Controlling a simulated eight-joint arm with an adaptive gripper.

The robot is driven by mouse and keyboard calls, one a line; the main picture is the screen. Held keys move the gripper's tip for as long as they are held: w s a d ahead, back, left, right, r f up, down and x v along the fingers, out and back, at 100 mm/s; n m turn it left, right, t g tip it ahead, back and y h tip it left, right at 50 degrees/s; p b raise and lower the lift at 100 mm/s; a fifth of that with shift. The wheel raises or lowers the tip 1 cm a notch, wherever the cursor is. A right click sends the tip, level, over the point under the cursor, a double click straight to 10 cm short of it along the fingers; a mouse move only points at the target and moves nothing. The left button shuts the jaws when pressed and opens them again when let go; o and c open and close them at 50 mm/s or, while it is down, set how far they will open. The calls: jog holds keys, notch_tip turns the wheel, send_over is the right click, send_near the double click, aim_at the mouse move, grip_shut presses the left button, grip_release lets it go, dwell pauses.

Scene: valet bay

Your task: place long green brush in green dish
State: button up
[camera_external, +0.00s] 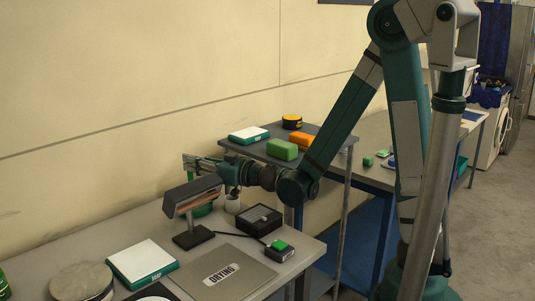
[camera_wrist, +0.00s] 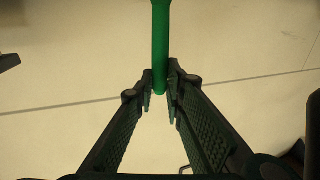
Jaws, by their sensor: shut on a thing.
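My gripper (camera_wrist: 160,85) is shut on a long green brush (camera_wrist: 160,45). In the wrist view the brush's green shaft runs up out of the frame, its lower end between the fingertips. In the external view my gripper (camera_external: 196,163) points left, above the back of the near table, close to the wall; the brush is hard to make out there. A green object (camera_external: 203,210), possibly the green dish, is below my gripper, largely hidden behind a lamp-like fixture.
The lamp-like fixture (camera_external: 190,198) stands just in front of my gripper. A black box (camera_external: 259,219), a grey plate marked DRYING (camera_external: 224,275), a white-and-green scale (camera_external: 142,262) and a round tin (camera_external: 80,281) are on the near table (camera_external: 153,225). A higher shelf (camera_external: 257,148) holds several items.

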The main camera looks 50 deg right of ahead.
jog(key=shift+f, duration=0.1)
jog(key=shift+f+b, duration=0.65)
jog(key=shift+f, duration=1.45)
jog(key=o, duration=0.8)
jog(key=shift+r, duration=0.3)
jog(key=p+v, duration=0.1)
jog(key=v, duration=1.1)
